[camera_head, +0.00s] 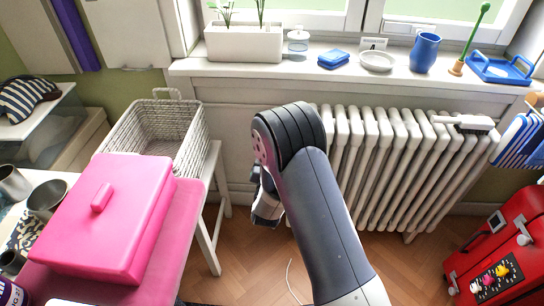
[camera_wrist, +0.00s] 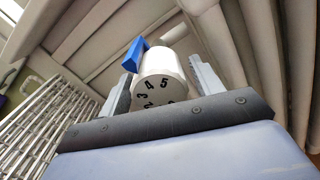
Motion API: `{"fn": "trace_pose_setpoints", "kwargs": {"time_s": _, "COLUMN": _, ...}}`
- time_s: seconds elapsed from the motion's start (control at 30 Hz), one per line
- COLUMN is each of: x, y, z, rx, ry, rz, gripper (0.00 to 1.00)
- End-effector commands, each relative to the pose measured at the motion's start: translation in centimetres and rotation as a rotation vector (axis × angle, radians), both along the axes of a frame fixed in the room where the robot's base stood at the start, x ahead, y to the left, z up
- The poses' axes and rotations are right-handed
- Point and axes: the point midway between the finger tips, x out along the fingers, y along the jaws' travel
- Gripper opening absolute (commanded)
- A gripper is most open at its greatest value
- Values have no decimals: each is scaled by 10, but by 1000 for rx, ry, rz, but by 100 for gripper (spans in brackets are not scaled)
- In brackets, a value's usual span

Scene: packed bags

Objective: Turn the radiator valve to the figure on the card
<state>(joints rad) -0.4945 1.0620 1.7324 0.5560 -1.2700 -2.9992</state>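The radiator valve (camera_wrist: 160,78) is a white knob in the wrist view, with black figures 2, 3, 4 and 5 showing on its face. A blue pointer (camera_wrist: 134,54) stands at its upper left. My gripper (camera_wrist: 160,68) has one finger on each side of the knob, with a narrow gap seeming to show at each side. In the head view my gripper (camera_head: 266,206) is low, left of the white radiator (camera_head: 385,165), and the valve is hidden. A small card (camera_head: 374,44) stands on the windowsill; its figure looks like 4 but is too small to be sure.
The windowsill (camera_head: 300,72) holds a planter (camera_head: 243,42), a jar, a blue sponge, a dish, a blue jug (camera_head: 425,52) and a blue tray. A basket (camera_head: 155,135) and a pink box (camera_head: 110,215) stand left. A red case (camera_head: 500,250) is at right. Floor between is clear.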

Motion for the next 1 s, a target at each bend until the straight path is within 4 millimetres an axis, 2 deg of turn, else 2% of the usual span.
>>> {"fn": "trace_pose_setpoints", "kwargs": {"time_s": 0.37, "x": -4, "y": 1, "z": 1, "rx": 1, "ry": -1, "rz": 1, "gripper": 68}}
{"fn": "trace_pose_setpoints", "kwargs": {"time_s": 0.47, "x": -17, "y": 2, "z": 1, "rx": 1, "ry": 0, "rz": 3, "gripper": 68}}
{"fn": "trace_pose_setpoints", "kwargs": {"time_s": 0.8, "x": -83, "y": 4, "z": 1, "rx": -1, "ry": 0, "rz": 4, "gripper": 68}}
{"fn": "trace_pose_setpoints", "kwargs": {"time_s": 1.0, "x": -105, "y": 4, "z": 1, "rx": 0, "ry": 0, "rz": 1, "gripper": 68}}
